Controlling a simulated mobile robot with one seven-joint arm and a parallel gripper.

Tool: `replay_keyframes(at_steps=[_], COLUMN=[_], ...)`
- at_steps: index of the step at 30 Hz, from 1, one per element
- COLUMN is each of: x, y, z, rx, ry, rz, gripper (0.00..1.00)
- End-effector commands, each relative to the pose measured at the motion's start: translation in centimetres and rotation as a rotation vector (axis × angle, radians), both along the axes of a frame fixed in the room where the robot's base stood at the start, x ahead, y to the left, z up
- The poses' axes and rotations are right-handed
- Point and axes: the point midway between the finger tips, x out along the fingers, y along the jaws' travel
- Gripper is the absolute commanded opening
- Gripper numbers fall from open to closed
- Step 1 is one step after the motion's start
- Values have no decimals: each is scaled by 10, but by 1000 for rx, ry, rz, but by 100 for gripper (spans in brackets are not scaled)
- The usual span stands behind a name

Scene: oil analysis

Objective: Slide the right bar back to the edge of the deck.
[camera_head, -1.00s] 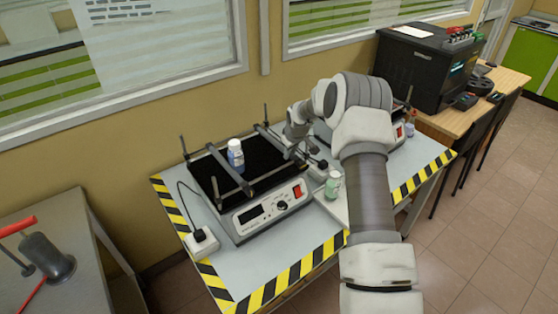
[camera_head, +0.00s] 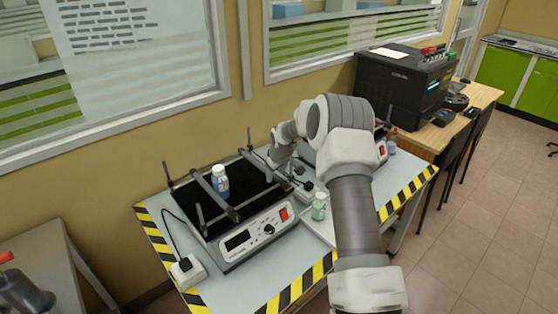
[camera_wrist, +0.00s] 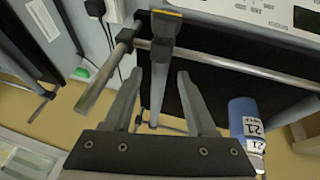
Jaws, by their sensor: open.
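The shaker (camera_head: 236,244) has a black deck (camera_head: 235,172) crossed by two grey bars. The left bar (camera_head: 210,194) lies beside a blue-and-white bottle (camera_head: 220,182) standing on the deck. The right bar (camera_head: 265,167) is near the deck's right side, partly hidden by my arm. In the wrist view the right bar (camera_wrist: 159,75) runs between my fingers, with the bottle (camera_wrist: 246,130) off to the right. My gripper (camera_wrist: 158,92) is open around the bar, with visible gaps at the fingers. It also shows at the deck's right side (camera_head: 279,163), mostly hidden.
A white plug and socket block (camera_head: 187,270) sits at the shaker's front left. A small green bottle (camera_head: 318,206) stands right of the shaker, near my arm. A second device (camera_head: 382,150) is behind my arm. Striped tape (camera_head: 300,290) marks the table edge.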

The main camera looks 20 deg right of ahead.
Motion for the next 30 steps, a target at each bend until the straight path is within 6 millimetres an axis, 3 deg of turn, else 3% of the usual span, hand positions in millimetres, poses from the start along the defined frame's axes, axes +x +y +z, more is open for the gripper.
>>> replay_keyframes(at_steps=[21, 30], x=[-56, -69], y=[2, 3], z=[121, 146], rx=[-1, 0], ry=[-3, 1], rz=[0, -1], gripper=[57, 57])
